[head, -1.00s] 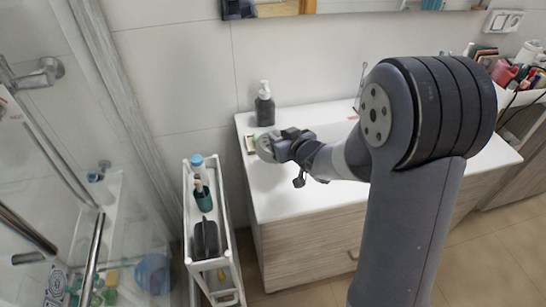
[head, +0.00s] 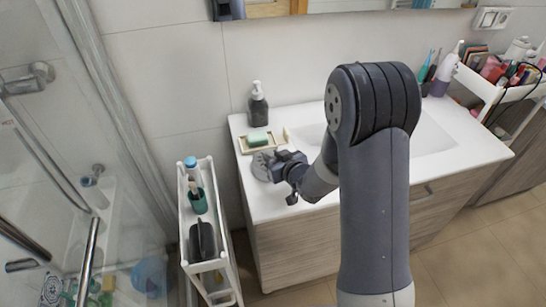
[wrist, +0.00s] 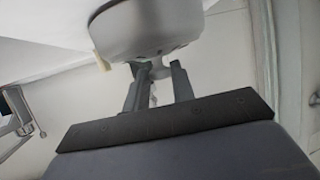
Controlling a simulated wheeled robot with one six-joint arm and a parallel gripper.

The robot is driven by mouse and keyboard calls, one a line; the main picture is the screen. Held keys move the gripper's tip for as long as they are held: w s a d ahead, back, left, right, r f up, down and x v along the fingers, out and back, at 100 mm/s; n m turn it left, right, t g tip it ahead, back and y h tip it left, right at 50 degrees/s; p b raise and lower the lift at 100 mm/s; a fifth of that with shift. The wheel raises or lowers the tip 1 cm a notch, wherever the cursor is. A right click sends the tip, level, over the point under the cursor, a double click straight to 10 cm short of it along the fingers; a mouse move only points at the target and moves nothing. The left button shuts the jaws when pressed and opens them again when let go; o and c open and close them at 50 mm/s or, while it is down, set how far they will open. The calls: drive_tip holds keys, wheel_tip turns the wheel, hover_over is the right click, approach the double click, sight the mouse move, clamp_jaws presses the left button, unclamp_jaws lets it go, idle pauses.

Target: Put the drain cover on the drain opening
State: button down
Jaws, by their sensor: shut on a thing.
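My gripper (head: 276,166) is shut on a round grey disc, the drain cover (head: 261,167), above the left end of the white washbasin counter. In the wrist view the cover (wrist: 150,32) is a pale rounded shape at the tips of my gripper (wrist: 157,72). It is tilted in the head view, and I cannot tell whether it touches the counter. The basin (head: 432,142) lies to the right, partly behind my arm. No drain opening can be made out in either view.
A soap dish (head: 244,148) with green soap and a dark pump bottle (head: 258,105) stand behind my gripper. A narrow white cart (head: 233,250) stands left of the counter, beside the glass shower. A white rack (head: 478,88) with cosmetics is at the right.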

drive_tip(key=shift+f, duration=0.15)
drive_tip(key=c, duration=1.2)
unclamp_jaws()
